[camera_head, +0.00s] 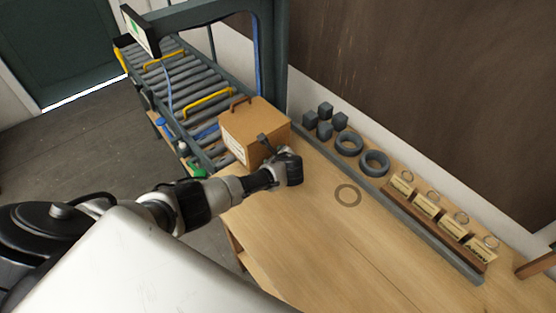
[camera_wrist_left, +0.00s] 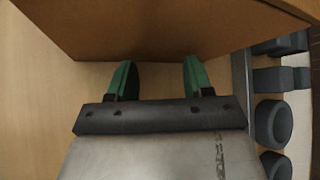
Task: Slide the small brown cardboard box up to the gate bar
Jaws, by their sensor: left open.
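The small brown cardboard box (camera_head: 253,123) stands upright at the near end of the roller conveyor, where it meets the wooden table. It has a brown handle on top and a pale label on its left side. Two yellow bars cross the rollers behind it, a nearer one (camera_head: 207,103) and a farther one (camera_head: 165,60); I cannot tell which is the gate bar. My left gripper (camera_head: 279,160) is low at the box's near side. In the left wrist view its two green fingers (camera_wrist_left: 160,78) are apart and empty, pointing at the box wall (camera_wrist_left: 160,30). Contact is unclear.
Several dark blocks (camera_head: 325,119) and two dark rings (camera_head: 361,154) lie along the table's back rail. Labelled cards (camera_head: 425,205) stand in a wooden strip at right. A dark frame post (camera_head: 271,55) rises behind the box.

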